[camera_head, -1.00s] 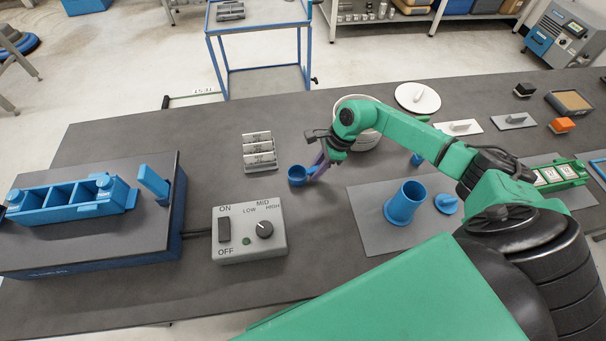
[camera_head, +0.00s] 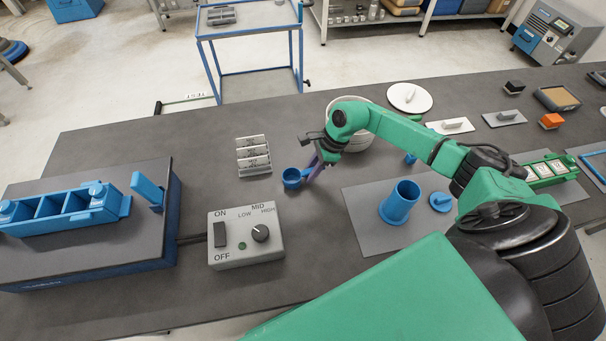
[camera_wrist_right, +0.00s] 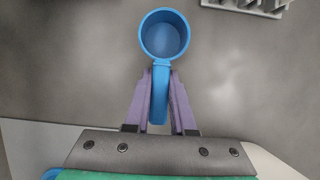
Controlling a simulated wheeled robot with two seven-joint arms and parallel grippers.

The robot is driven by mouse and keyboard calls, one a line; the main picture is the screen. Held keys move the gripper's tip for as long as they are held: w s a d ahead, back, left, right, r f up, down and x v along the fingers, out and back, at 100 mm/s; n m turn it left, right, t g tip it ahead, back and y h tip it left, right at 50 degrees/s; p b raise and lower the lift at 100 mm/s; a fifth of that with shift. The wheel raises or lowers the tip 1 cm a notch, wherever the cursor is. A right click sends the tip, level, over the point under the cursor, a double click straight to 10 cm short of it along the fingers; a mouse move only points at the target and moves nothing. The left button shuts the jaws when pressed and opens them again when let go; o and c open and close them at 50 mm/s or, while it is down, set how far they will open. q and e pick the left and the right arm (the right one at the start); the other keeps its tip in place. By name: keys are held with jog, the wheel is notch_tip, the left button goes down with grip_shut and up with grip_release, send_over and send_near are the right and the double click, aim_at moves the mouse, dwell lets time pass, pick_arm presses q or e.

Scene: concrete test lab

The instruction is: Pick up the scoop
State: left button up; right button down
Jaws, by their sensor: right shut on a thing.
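The scoop (camera_head: 292,178) is a small blue cup with a straight handle. In the right wrist view the scoop (camera_wrist_right: 165,38) shows its round open cup at the top, with the handle running down between the purple fingers. My right gripper (camera_wrist_right: 160,88) is shut on the handle. In the head view my right gripper (camera_head: 314,168) reaches the scoop from its right side. Whether the scoop touches the table or is slightly above it I cannot tell. My left gripper is not in view.
A white round container (camera_head: 352,137) is partly behind my arm. A blue cup (camera_head: 400,203) stands on a grey mat (camera_head: 361,227) to the right.

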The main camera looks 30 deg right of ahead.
aim_at(311, 169)
notch_tip(311, 169, up, 20)
jog(key=b, duration=0.4)
jog(key=shift+b, duration=0.3)
jog(key=c, duration=1.4)
grip_release()
grip_shut()
